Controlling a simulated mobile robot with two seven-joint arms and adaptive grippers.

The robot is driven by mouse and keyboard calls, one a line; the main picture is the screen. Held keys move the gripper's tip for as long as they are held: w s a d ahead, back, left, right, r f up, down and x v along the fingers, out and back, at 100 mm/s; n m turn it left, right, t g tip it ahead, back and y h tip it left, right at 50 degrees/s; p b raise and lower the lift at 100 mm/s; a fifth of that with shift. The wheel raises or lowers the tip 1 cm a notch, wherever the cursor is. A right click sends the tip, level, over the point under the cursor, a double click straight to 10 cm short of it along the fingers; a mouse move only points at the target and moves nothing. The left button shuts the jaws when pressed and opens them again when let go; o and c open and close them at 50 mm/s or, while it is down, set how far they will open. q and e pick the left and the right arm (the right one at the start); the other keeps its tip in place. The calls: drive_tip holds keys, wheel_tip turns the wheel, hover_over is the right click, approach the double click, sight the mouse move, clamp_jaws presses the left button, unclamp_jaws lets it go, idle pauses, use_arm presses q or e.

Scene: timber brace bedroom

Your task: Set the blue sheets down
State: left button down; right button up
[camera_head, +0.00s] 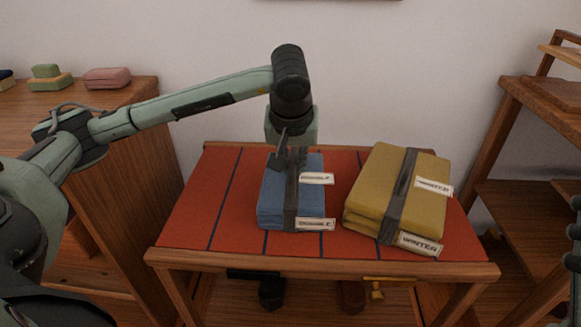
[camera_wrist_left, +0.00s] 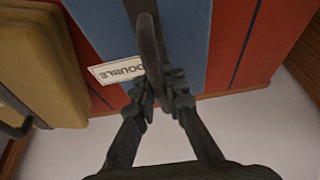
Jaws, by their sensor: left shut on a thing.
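The blue sheets (camera_head: 273,203) are a folded stack with a dark strap around it and white tags; a tag in the left wrist view reads DOUBLE. They sit level at the red, blue-striped top of the wooden table (camera_head: 215,215), left of the yellow bundle. I see no clear gap beneath them, but cannot tell whether they bear fully on the top. My left gripper (camera_head: 288,158) points down from above and is shut on the strap of the blue sheets. The fingers on the strap also show in the left wrist view (camera_wrist_left: 165,92).
A yellow strapped bundle (camera_head: 375,180) tagged WINTER stands close on the right. The red top is bare at left. A wooden cabinet (camera_head: 130,120) with a pink folded bundle (camera_head: 107,78) is at left. Wooden shelving (camera_head: 520,130) stands at right, a wall behind.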

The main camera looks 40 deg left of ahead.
idle(0.3)
use_arm(q)
drive_tip(key=c, duration=2.1)
unclamp_jaws()
drive_tip(key=o, duration=0.5)
